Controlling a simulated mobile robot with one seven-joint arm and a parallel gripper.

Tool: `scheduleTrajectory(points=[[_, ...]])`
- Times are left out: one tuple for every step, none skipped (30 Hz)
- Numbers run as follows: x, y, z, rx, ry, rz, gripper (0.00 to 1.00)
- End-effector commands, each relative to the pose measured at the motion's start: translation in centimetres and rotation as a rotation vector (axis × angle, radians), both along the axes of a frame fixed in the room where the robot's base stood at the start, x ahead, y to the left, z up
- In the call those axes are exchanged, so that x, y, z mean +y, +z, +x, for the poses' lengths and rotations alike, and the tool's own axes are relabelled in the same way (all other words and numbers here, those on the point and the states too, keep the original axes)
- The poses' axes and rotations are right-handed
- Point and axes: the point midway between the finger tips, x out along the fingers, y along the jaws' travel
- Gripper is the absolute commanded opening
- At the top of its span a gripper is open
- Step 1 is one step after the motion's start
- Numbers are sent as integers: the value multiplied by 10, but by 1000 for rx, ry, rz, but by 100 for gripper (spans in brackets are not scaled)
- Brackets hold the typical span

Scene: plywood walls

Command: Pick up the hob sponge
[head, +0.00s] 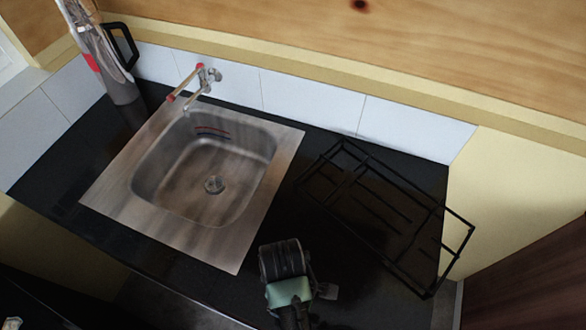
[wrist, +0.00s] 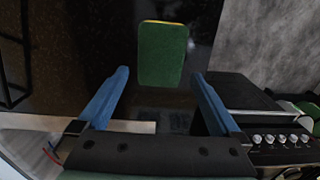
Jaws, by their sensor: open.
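The hob sponge (wrist: 162,55) shows in the wrist view as a green block with a yellow edge at its far end. It lies on a dark surface at the top middle. My gripper (wrist: 160,74) is open, with its blue fingers apart to the left and right of the sponge's near end in the picture. I cannot tell the height gap, and the fingers do not appear to touch it. In the head view my arm's end is at the bottom middle, and I cannot make out the sponge there.
A steel sink (head: 212,180) with a tap (head: 201,85) is set in the black counter (head: 60,190). A black wire rack (head: 385,215) stands right of it. A tall grey object (head: 112,70) stands at the back left. In the wrist view, an appliance with knobs (wrist: 282,139) is at right.

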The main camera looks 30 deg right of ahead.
Motion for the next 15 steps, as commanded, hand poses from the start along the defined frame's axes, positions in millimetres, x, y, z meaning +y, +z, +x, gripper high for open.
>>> scheduleTrajectory(points=[[0, -5, -1, 5, 0, 1, 100], [0, -9, -1, 3, 0, 1, 100], [0, -15, -1, 3, 0, 0, 100], [0, -20, -1, 3, 0, 1, 100], [0, -23, 0, 3, -1, 0, 100], [0, -27, -1, 1, -1, 0, 100], [0, -29, -1, 1, -1, 0, 100], [0, -30, 0, 1, -1, -1, 100], [0, -32, 0, -1, -1, -1, 100], [0, -33, 0, -1, 0, -1, 100], [0, -33, 0, -1, 0, -1, 100], [0, -33, 0, -1, 0, -1, 100], [0, -33, 0, -1, 0, -1, 100], [0, -33, 0, -1, 0, -1, 100], [0, -33, 0, -1, 0, -1, 100]])
